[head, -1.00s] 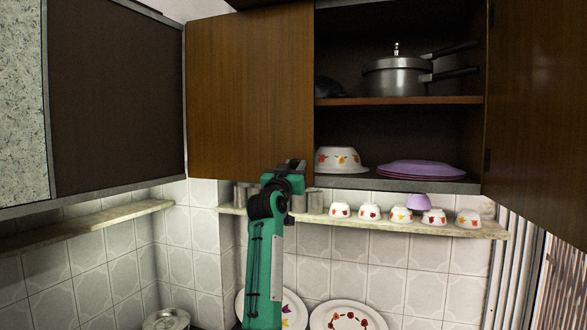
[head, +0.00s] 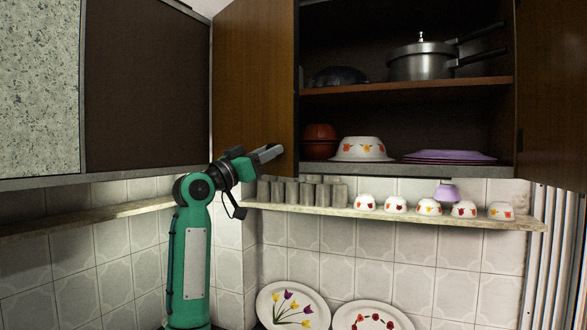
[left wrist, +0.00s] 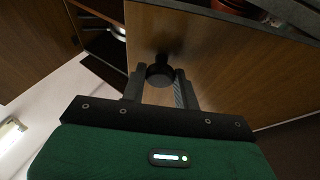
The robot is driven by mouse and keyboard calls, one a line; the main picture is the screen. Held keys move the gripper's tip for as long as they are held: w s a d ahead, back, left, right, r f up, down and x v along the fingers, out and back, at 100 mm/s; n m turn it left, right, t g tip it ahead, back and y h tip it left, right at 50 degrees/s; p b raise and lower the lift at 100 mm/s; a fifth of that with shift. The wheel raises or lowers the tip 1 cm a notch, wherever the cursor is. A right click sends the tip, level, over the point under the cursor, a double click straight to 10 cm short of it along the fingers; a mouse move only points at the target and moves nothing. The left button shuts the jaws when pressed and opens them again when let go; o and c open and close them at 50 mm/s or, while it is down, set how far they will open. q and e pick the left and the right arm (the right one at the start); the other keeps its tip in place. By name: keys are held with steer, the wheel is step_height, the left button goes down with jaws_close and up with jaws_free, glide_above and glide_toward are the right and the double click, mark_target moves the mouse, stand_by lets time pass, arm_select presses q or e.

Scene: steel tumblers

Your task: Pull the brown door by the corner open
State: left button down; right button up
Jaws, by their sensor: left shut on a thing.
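The brown door by the corner (head: 250,70) stands open at an angle at the left of the wall cabinet, and the shelves beside it are exposed. In the left wrist view the brown panel (left wrist: 225,60) fills the space ahead of the gripper (left wrist: 158,88). A dark round knob (left wrist: 159,75) on the panel sits between the two fingers, which are shut on it. The knob is hidden in the head view. My right gripper is in neither view.
The cabinet holds a pressure cooker (head: 420,62), a flowered bowl (head: 360,149) and purple plates (head: 450,156). Steel tumblers (head: 308,194) and small bowls (head: 429,207) line the narrow ledge (head: 400,214) below. Another brown door (head: 550,90) stands open at the right.

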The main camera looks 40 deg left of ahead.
arm_select(q)
steer(key=s+a+m+g+h+b, duration=0.4)
steer(key=s+a+h, duration=0.5)
steer(key=s, duration=0.6)
steer(key=shift+a+m+h, duration=0.3)
steer(key=shift+a+m, duration=0.3)
steer(key=c, duration=1.1)
jaws_free()
steer(key=shift+o, duration=0.2)
